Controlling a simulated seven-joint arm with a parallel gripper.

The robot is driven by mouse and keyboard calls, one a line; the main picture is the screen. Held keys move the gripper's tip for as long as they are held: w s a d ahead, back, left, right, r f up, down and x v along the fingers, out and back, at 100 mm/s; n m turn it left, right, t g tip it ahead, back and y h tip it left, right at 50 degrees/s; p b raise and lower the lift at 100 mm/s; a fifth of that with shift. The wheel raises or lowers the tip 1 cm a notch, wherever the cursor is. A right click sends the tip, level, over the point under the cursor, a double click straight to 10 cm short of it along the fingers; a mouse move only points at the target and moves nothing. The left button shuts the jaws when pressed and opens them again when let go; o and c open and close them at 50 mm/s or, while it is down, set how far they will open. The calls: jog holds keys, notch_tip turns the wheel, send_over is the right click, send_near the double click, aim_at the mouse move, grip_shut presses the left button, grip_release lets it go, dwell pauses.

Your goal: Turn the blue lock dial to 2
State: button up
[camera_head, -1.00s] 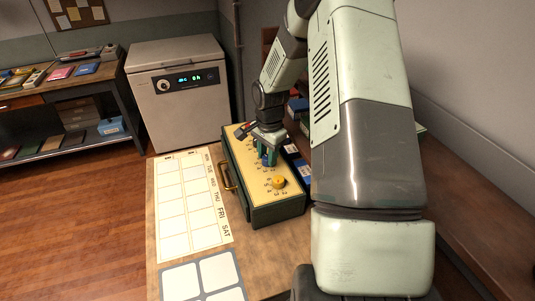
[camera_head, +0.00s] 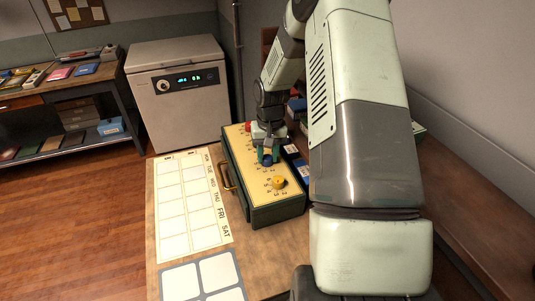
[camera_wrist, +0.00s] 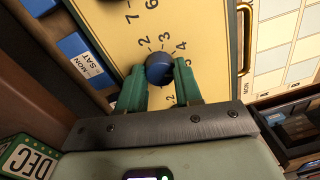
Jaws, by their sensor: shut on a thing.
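The blue lock dial (camera_head: 267,161) sits on the yellow top panel (camera_head: 259,176) of a dark green case. In the wrist view the dial (camera_wrist: 159,69) is round and blue, with printed numbers around it, including 2, 3 and 4 on its far side. My gripper (camera_head: 266,156) points down at the dial, its green fingers on either side of it. In the wrist view my gripper (camera_wrist: 160,75) is shut on the dial. I cannot tell which number the dial points to.
A yellow dial (camera_head: 279,182) is nearer on the panel and a red dial (camera_head: 248,126) farther back. The case has a brass handle (camera_head: 226,176) on its left. A calendar sheet (camera_head: 190,205) lies left of it. Blue boxes (camera_head: 302,168) stand close on the right.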

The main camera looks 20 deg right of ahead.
aim_at(266, 156)
jog(key=n, duration=0.5)
jog(key=shift+n, duration=0.4)
jog(key=n, duration=0.6)
jog(key=shift+g, duration=0.3)
jog(key=n, duration=0.6)
jog(key=shift+n+h, duration=0.3)
jog(key=n, duration=0.5)
jog(key=shift+n, duration=0.3)
jog(key=o, duration=1)
jog(key=shift+a, duration=0.1)
jog(key=shift+o, duration=0.2)
jog(key=r, duration=0.7)
jog(key=shift+w+r, duration=0.2)
jog(key=shift+r, duration=0.05)
